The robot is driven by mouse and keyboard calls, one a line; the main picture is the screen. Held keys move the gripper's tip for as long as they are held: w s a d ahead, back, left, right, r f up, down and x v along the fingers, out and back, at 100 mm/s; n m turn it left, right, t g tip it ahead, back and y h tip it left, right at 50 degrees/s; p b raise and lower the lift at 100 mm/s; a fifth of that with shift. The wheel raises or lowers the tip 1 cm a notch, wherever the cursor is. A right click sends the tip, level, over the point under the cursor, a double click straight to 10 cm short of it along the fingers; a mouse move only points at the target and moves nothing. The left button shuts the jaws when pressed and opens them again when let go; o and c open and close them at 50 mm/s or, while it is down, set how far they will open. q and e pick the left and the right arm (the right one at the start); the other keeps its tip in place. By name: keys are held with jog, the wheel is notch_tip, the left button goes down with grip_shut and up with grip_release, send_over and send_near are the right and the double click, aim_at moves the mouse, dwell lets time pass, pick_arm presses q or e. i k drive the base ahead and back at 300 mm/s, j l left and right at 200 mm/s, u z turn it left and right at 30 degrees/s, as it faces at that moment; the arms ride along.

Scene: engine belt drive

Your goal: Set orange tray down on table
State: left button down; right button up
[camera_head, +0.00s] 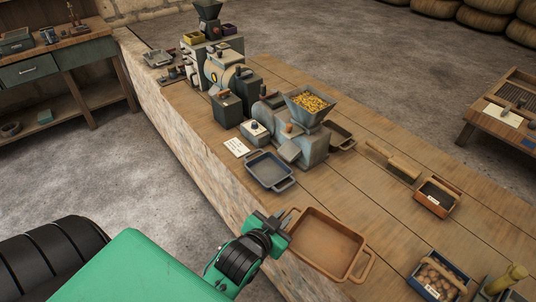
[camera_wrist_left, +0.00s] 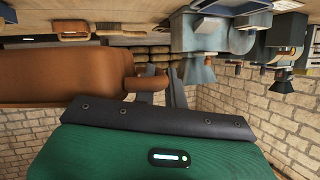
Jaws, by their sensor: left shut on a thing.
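The orange tray (camera_head: 325,240) is an empty rectangular pan with a loop handle at each end. In the head view it appears over the front part of the wooden table (camera_head: 375,220). My left gripper (camera_head: 284,221) is shut on the tray's handle at its left end. In the left wrist view, which is upside down, the tray (camera_wrist_left: 65,78) reaches left from my left gripper's fingers (camera_wrist_left: 160,92). I cannot tell whether its base touches the table. My right gripper is not in view.
A blue-grey tray (camera_head: 269,170) and a mill with a yellow-filled hopper (camera_head: 309,104) stand behind. A brush (camera_head: 392,162), a small orange-sided box (camera_head: 437,197) and a box of brown round items (camera_head: 438,275) lie to the right. Bare tabletop lies between them.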

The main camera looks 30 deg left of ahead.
aim_at(198, 107)
jog(key=i+j, duration=0.1)
jog(key=j, duration=0.45)
jog(key=i+j, duration=0.1)
jog(key=j, duration=0.45)
jog(key=i+j, duration=0.15)
jog(key=j, duration=0.4)
jog(key=i+j, duration=0.1)
jog(key=j, duration=0.5)
jog(key=i+j, duration=0.1)
jog(key=j, duration=0.45)
jog(key=i+j, duration=0.1)
jog(key=j, duration=0.45)
jog(key=i+j, duration=0.1)
jog(key=j, duration=0.45)
jog(key=i+j, duration=0.1)
jog(key=j, duration=0.45)
